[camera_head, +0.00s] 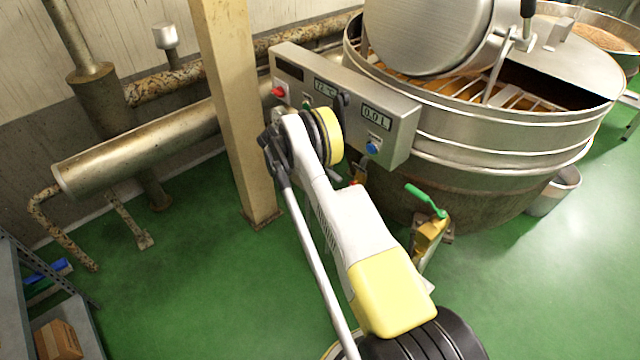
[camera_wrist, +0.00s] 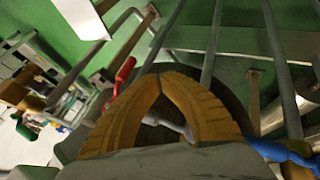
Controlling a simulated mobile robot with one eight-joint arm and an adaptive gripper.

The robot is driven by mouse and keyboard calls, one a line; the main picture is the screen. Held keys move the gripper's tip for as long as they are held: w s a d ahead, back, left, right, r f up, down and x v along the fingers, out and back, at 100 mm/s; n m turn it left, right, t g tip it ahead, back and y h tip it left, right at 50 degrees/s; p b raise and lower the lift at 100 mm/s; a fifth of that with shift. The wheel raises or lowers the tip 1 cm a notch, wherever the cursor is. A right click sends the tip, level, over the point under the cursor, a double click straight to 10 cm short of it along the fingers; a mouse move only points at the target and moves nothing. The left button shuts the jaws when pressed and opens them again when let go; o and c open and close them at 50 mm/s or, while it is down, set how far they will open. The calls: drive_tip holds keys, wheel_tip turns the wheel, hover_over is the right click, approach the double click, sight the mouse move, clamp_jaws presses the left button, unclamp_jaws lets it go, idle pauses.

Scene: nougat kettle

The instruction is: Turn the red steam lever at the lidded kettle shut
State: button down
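In the head view my arm hides most of the lever. My gripper (camera_wrist: 160,79) has two ridged orange fingers whose tips meet, with a gap lower between them. A grey metal part shows through that gap; I cannot tell that it is held. My fingers are hidden in the head view.
A control box (camera_head: 345,100) with displays and knobs is on the kettle's side. A green lever (camera_head: 425,200) on a yellow valve stands right of my arm. A beige post (camera_head: 232,110) and thick pipe (camera_head: 140,150) stand left.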

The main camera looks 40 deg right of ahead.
drive_tip(key=s+d+f+b, duration=0.3)
drive_tip(key=s+d+f, duration=0.1)
drive_tip(key=s, duration=0.2)
drive_tip(key=shift+f, duration=0.3)
drive_tip(key=shift+s+f, duration=0.1)
drive_tip(key=shift+s, duration=0.1)
drive_tip(key=shift+w, duration=0.1)
